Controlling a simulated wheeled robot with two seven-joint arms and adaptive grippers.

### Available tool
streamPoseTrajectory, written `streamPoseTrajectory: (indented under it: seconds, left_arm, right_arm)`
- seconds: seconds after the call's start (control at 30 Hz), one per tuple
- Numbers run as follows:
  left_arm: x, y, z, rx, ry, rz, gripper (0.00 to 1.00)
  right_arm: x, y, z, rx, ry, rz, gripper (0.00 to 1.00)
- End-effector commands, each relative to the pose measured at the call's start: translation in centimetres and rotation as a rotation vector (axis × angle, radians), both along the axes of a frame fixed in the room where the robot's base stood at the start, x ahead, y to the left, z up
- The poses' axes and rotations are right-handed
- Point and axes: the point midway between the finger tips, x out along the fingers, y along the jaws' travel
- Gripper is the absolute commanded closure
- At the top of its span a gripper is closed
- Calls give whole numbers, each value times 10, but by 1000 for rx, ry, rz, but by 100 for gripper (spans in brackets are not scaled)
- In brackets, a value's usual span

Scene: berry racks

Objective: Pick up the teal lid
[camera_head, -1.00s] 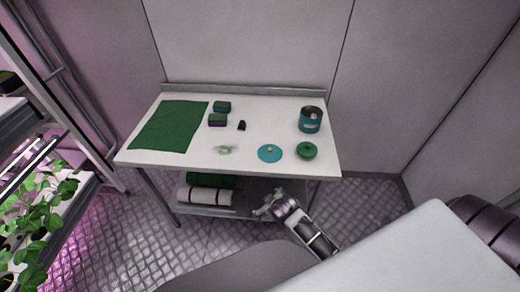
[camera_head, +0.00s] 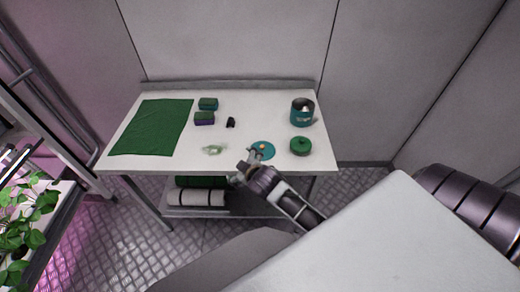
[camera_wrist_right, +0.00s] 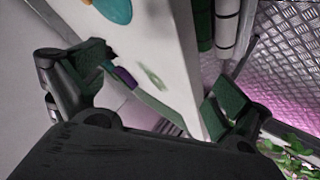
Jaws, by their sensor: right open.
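The teal lid (camera_head: 263,151) is a flat round disc with a small orange knob. It lies on the white table (camera_head: 190,160) near its front edge, left of a green lid. My right gripper (camera_head: 243,168) is open and empty at the table's front edge, just left of and in front of the teal lid, partly overlapping it in the head view. In the right wrist view the open fingers (camera_wrist_right: 158,82) are wide apart with nothing between them touching, and part of the teal lid (camera_wrist_right: 115,9) shows at the top edge. My left gripper is not in view.
A dark green round lid (camera_head: 300,146) and a teal pot (camera_head: 302,118) stand on the right. Two small boxes (camera_head: 205,118), a black item (camera_head: 231,122), a pale green item (camera_head: 214,149) and a green cloth (camera_head: 152,127) lie further left. Rolls (camera_head: 197,198) fill the lower shelf.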

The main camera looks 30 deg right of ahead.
Motion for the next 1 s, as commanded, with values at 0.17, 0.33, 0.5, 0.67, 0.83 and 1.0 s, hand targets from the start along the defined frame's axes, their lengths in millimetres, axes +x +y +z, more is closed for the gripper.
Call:
streamPoseTrajectory:
  seconds: [0.17, 0.33, 0.5, 0.67, 0.83, 1.0]
  left_arm:
    - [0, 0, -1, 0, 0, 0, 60]
    - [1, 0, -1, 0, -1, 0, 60]
    - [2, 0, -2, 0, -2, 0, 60]
    - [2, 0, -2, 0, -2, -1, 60]
    - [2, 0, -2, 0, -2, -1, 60]
    - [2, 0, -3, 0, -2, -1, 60]
  right_arm:
    - [20, 5, 24, -54, -97, 49, 0]
    - [41, 12, 50, -120, -208, 110, 0]
    - [68, 28, 91, -228, -377, 208, 0]
    - [90, 50, 136, -356, -560, 325, 0]
    - [101, 78, 179, -499, -748, 456, 0]
    - [103, 110, 215, -649, -926, 593, 0]
